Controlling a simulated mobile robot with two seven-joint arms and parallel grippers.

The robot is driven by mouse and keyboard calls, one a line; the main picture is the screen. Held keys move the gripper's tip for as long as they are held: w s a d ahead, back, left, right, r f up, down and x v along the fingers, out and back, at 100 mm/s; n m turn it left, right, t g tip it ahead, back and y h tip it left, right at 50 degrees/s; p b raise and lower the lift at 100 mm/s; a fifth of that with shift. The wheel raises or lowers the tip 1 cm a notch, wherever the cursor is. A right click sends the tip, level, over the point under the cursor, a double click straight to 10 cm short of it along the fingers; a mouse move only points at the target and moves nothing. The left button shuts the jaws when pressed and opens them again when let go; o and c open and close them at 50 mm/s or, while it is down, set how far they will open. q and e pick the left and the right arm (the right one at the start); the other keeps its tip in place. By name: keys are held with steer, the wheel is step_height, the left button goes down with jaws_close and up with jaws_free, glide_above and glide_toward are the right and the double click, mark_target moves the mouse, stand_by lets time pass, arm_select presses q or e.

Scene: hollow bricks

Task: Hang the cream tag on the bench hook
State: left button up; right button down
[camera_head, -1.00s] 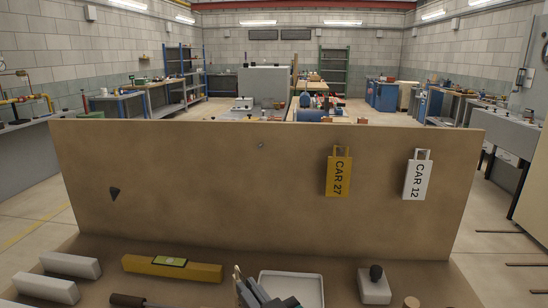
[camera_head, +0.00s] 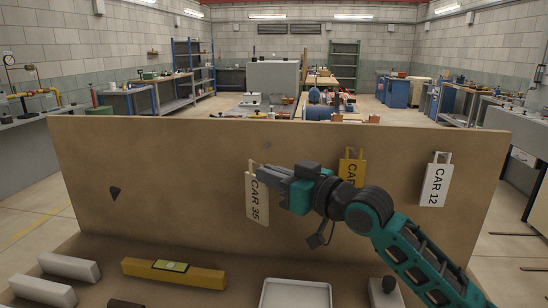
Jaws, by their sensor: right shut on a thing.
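The cream tag (camera_head: 257,200), marked CAR 35, hangs upright in front of the tan board, with its open loop at the top. My right gripper (camera_head: 276,190) comes in from the right and is shut on the tag's right side. A small grey hook (camera_head: 267,146) sits on the upper middle of the board. The tag's loop is a little below and left of this hook in the picture, and they look apart. I cannot tell the depth gap between them. My left gripper is not in view.
A yellow tag (camera_head: 351,167), partly hidden by my arm, and a white CAR 12 tag (camera_head: 436,182) hang at the board's right. A dark pointed piece (camera_head: 115,193) is on the left of the board (camera_head: 180,170). A level (camera_head: 173,274), white tray (camera_head: 296,283) and pale blocks lie below.

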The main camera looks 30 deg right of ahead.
steer(key=w+d+b, duration=0.4)
steer(key=w+d, duration=0.2)
steer(key=w, duration=0.2)
steer(key=shift+d+r+n+y+b, duration=0.2)
steer(key=shift+r+n+y+b, duration=0.1)
steer(key=shift+b, duration=0.05)
stand_by(1.0)
stand_by(0.6)
steer(key=c, duration=1.2)
jaws_free()
steer(key=shift+o, duration=0.2)
steer(key=b+v, duration=0.3)
steer(key=v, duration=1)
steer(key=shift+r, duration=0.15)
